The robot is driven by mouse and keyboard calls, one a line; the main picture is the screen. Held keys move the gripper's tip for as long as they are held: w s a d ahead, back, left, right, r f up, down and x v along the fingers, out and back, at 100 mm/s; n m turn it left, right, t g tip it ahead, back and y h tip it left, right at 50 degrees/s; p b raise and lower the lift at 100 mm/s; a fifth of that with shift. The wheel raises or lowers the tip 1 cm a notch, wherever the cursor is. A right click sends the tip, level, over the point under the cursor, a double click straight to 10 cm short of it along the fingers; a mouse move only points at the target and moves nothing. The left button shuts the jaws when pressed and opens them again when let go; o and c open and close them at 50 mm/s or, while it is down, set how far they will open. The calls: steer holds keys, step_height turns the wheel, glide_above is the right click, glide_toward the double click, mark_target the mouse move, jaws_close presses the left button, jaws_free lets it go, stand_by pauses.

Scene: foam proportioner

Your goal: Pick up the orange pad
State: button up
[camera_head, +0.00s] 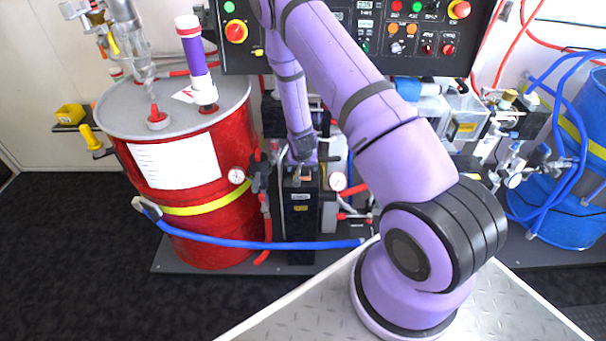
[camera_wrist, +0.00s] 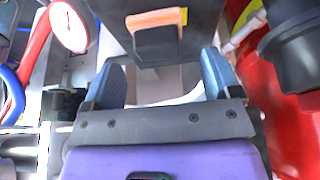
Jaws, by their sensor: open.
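The orange pad (camera_wrist: 152,19) shows at the top of the wrist view, set against a black housing (camera_wrist: 192,22). A dark block (camera_wrist: 158,46) covers its lower part. My gripper (camera_wrist: 161,70) is open, with its two blue-grey fingers apart and nothing between them. The pad lies beyond the fingertips, roughly in line with the gap, and does not appear to be touched. In the head view my gripper (camera_head: 303,164) is at the top of the black box (camera_head: 301,215), and a small orange patch shows beside it. The pad is mostly hidden there.
A red drum (camera_head: 215,220) stands left of the black box, with a blue hose (camera_head: 260,245) crossing in front. A white gauge (camera_head: 338,181) and red valves sit close on the right. The control panel (camera_head: 400,45) is above and behind.

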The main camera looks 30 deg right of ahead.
mark_target(303, 169)
steer(key=x, duration=0.4)
steer(key=shift+w+d+f, duration=0.1)
steer(key=shift+d, duration=0.1)
steer(key=c, duration=0.9)
steer(key=shift+r, duration=1.75)
steer(key=s, duration=0.5)
steer(key=s+r, duration=0.1)
steer(key=s, duration=1)
steer(key=shift+d+r, duration=0.25)
steer(key=shift+r, duration=0.05)
